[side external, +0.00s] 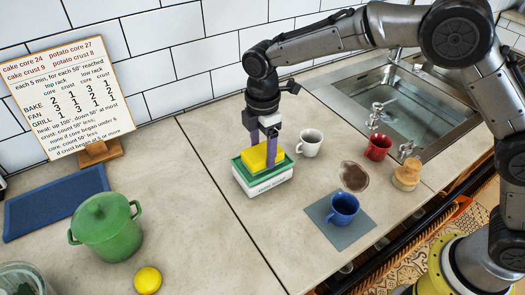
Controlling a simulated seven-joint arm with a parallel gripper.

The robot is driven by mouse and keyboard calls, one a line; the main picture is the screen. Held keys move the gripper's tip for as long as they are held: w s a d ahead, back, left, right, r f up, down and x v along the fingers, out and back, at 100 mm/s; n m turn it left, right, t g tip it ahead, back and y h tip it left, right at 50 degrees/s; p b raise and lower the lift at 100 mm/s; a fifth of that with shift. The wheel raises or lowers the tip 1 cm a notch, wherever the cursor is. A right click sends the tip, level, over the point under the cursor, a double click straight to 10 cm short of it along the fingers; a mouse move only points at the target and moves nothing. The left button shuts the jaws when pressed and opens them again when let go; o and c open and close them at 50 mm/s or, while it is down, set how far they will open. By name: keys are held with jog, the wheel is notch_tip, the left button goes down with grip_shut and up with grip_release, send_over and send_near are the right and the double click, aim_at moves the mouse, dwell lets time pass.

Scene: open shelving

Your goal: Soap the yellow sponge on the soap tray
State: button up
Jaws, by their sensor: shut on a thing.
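The yellow sponge (256,157) is a flat block at the soap tray, in the middle of the side external view. The soap tray (262,187) is a white box with dark lettering on its front and a green upper part (244,172). My gripper (262,147) points down with its purple fingers at the sponge and is shut on it. The sponge sits low against the green part. Whether it touches or hovers just above is hard to tell. The lower fingertips are partly hidden by the sponge.
A white mug (311,142) stands close on the right. Beyond are a red mug (377,147), a brown round piece (353,176), a blue mug (344,207) on a grey mat (322,221), and a sink (420,105). The counter between is clear.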

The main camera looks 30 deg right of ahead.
aim_at(262, 151)
jog(key=shift+r, duration=2.9)
jog(key=d+f+m, duration=0.1)
jog(key=d+m, duration=2)
jog(key=d, duration=0.1)
jog(key=shift+w+f, duration=0.25)
jog(key=shift+f, duration=0.15)
